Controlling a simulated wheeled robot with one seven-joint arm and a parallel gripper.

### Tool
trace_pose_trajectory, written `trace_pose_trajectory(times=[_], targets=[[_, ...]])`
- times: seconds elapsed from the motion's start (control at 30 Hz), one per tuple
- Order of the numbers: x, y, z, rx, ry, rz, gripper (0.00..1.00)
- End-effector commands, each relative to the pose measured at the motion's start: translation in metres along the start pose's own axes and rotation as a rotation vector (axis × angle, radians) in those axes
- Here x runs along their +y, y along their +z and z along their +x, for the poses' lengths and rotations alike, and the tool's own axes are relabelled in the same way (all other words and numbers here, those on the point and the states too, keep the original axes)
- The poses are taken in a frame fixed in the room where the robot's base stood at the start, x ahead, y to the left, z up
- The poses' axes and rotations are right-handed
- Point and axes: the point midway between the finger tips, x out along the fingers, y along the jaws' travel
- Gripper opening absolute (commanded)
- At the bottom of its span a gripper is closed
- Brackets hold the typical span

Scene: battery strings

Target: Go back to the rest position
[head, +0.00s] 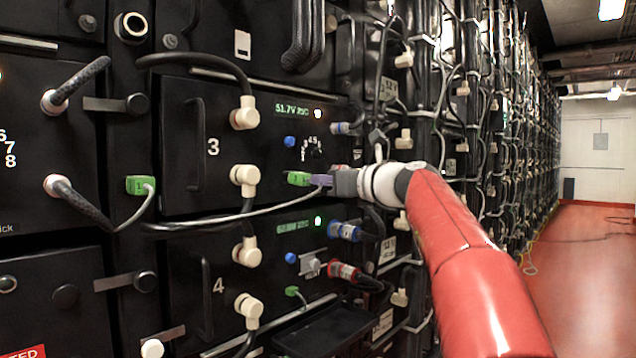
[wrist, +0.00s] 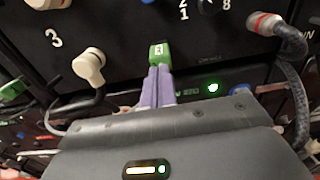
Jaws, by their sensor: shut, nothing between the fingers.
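My gripper (head: 322,180) is at the front of battery module 3 (head: 240,150), at the end of my red arm. Its purple fingers are shut together, and they show in the wrist view (wrist: 157,88) pointing at a green plug (wrist: 158,50). The fingertips are right at the plug's near end; I cannot tell whether they touch it. In the head view the green plug (head: 299,179) sits in the module's lower right face, just left of the fingertips. No rest position is marked in view.
Module 4 (head: 235,290) is below, with a blue-ringed plug (head: 345,231) and a red-ringed plug (head: 343,271). Cream elbow connectors (head: 245,113) and thick cables stick out from the fronts. The red floor (head: 590,260) of the aisle at right is mostly open.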

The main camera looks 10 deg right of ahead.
Motion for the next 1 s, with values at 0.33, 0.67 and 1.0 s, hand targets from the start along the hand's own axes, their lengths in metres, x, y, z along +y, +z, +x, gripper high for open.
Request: trace_pose_trajectory(times=[0.33,0.67,1.0], targets=[[0.0,0.001,-0.025,-0.001,0.0,-0.002,0.0],[0.016,-0.009,-0.028,0.061,-0.003,-0.111,0.0],[0.135,-0.144,-0.114,0.578,0.274,-1.134,0.0]])
